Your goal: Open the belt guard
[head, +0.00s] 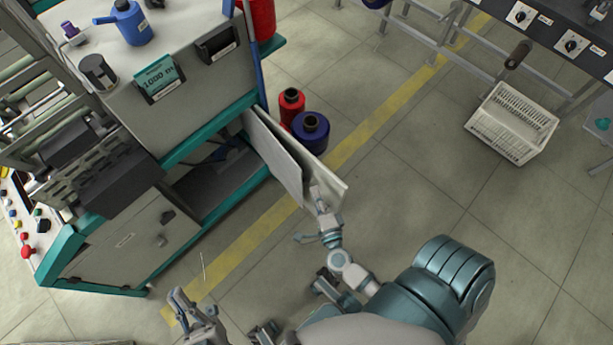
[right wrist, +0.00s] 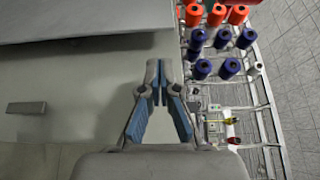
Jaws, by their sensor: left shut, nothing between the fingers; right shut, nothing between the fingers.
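The belt guard appears to be the light grey hinged panel (head: 275,155) on the teal-framed machine. It stands swung outward, leaving the dark lower opening (head: 215,180) exposed. A second pale panel face (head: 325,180) shows just behind it. My right gripper (head: 316,190) is shut and empty at the panels' outer end; I cannot tell whether it touches them. In the right wrist view its fingertips (right wrist: 158,70) are together, with a pale surface bearing a short grey bar (right wrist: 26,108) to the left. My left gripper (head: 180,297) is shut and empty, low in front of the machine.
A red spool (head: 291,103) and a dark blue spool (head: 311,130) stand on the floor close behind the panels. A white crate (head: 512,122) is at the right. A closed lower door (head: 125,245) is on the machine. The floor between machine and crate is mostly clear.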

